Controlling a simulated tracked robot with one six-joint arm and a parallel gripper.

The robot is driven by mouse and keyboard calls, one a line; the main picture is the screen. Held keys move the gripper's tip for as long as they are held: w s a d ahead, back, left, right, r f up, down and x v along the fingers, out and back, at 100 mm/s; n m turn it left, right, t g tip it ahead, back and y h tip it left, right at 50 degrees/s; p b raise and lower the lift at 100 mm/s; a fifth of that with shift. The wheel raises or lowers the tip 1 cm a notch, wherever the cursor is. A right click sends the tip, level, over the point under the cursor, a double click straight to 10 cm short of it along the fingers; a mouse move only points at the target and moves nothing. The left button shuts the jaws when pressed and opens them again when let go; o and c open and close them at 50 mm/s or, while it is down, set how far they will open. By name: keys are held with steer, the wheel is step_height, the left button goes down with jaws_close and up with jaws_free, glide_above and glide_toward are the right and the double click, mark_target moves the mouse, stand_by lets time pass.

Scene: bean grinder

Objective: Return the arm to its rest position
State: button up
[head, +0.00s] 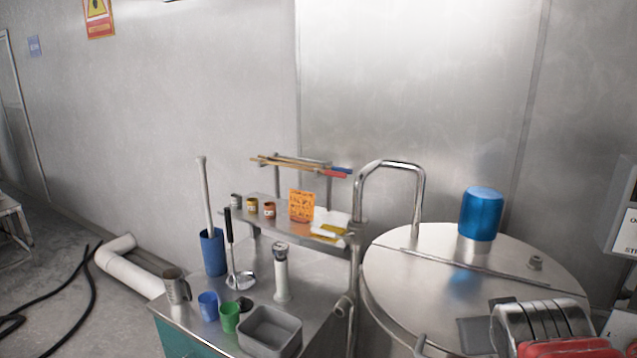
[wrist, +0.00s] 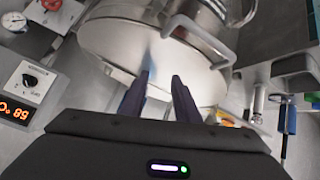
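My gripper (wrist: 161,78) shows in the wrist view with two dark fingers apart and nothing seen between their tips. It points toward a round steel lid (wrist: 110,40), and a blue tint lies on the lid beside the fingers. In the head view the gripper does not show. A silver ridged part with red pieces (head: 545,330) stands at the lower right there; I cannot tell whether it is mine.
A blue cylinder (head: 481,214) stands on the large round vessel (head: 400,262). A bent steel pipe (head: 418,195) rises beside it. The steel table (head: 190,312) at left holds cups, a grey bin (head: 270,332) and a ladle (head: 238,279). A control panel (wrist: 28,84) shows in the wrist view.

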steer(key=s+a+f+g+y, duration=0.1)
steer(key=s+a+f+y, duration=0.1)
steer(key=s+a, duration=0.3)
steer(key=s+a+f+n+g+y, duration=0.1)
steer(key=s+a, duration=0.4)
steer(key=a, duration=0.5)
step_height(320, 180, down, 2)
steer(key=shift+s+f+g+y, duration=0.25)
steer(key=shift+s+g+y, duration=0.15)
steer(key=shift+g+y, duration=0.2)
steer(key=shift+d, duration=0.1)
